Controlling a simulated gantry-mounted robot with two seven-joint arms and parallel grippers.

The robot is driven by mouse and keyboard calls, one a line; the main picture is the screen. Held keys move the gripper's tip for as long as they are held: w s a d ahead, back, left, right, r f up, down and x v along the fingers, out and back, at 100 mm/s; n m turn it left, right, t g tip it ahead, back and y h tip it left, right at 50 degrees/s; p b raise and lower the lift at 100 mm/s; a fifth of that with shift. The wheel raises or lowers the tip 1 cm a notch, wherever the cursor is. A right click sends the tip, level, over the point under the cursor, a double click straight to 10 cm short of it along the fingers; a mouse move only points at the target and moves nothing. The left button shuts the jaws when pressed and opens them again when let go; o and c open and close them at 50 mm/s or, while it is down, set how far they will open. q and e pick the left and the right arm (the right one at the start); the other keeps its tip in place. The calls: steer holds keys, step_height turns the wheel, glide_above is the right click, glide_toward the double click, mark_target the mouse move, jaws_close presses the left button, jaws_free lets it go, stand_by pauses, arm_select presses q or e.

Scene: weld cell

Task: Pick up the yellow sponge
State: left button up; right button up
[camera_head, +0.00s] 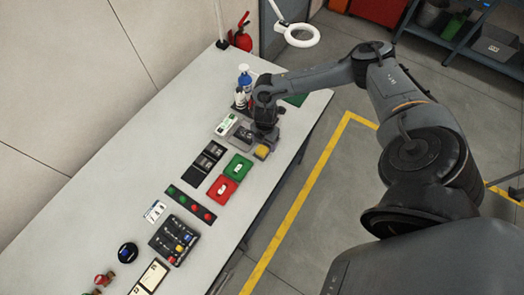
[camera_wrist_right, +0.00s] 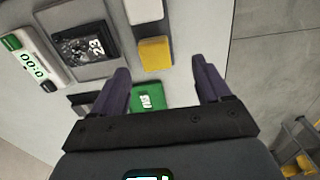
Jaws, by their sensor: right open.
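My right gripper (camera_head: 264,132) is above the table close to the sponge, pointing down. In the right wrist view its two dark fingers (camera_wrist_right: 161,68) are spread apart with nothing held between them. My left gripper is not in view.
A green tray (camera_head: 239,166) and a red tray (camera_head: 221,188) lie near the sponge. A timer-like device (camera_wrist_right: 28,58) and a dark display (camera_wrist_right: 84,46) are to its left. A blue-capped bottle (camera_head: 245,76) stands behind. Bare floor lies beyond the table edge.

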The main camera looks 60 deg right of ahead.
mark_target(262, 149)
steer(key=shift+w+a+f, duration=0.1)
steer(key=shift+w+f, duration=0.15)
steer(key=shift+f, duration=0.95)
steer(key=shift+w+a+f, duration=0.1)
steer(key=shift+w+f, duration=0.1)
steer(key=shift+f, duration=1.55)
steer(key=c, duration=1.1)
steer(key=shift+r, duration=0.2)
